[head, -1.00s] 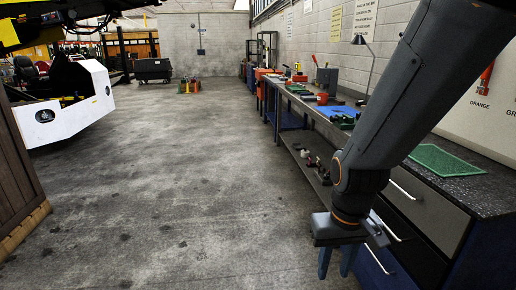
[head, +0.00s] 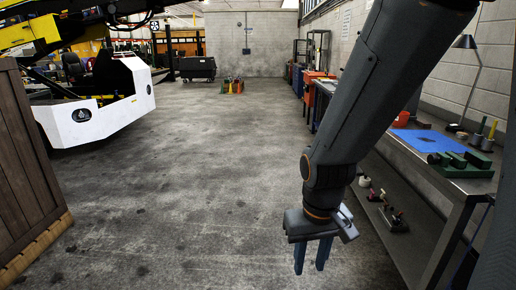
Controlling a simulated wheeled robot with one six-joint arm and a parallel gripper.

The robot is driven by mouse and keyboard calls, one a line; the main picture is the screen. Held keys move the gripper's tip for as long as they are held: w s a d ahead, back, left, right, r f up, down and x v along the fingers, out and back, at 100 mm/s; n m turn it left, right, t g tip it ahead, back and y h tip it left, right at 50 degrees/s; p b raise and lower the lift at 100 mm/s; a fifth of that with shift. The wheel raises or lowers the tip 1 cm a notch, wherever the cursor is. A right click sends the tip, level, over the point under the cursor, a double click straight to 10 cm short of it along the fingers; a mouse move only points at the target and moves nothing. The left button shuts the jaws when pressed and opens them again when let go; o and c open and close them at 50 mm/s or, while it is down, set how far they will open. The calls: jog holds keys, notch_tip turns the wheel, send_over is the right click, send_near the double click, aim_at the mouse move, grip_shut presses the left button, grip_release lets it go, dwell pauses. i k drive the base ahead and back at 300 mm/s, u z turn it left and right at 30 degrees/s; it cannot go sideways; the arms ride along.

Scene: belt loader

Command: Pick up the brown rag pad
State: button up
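I see no brown rag pad in the head view. My gripper (head: 312,262) hangs fingers down over the concrete floor, left of the workbench. Its two blue fingers are apart with only floor showing between them, so it is open and empty. My arm covers part of the workbench and the wall behind it.
A wooden crate (head: 25,160) and white vehicle (head: 90,110) stand left. The middle floor is clear.

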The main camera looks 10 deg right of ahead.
aim_at(422, 124)
jog(key=u, duration=0.1)
jog(key=i, duration=3.6)
jog(key=z, duration=0.75)
jog(key=i, duration=1.05)
jog(key=z, duration=1.8)
jog(key=i, duration=0.9)
jog(key=z, duration=0.95)
jog(key=i, duration=0.8)
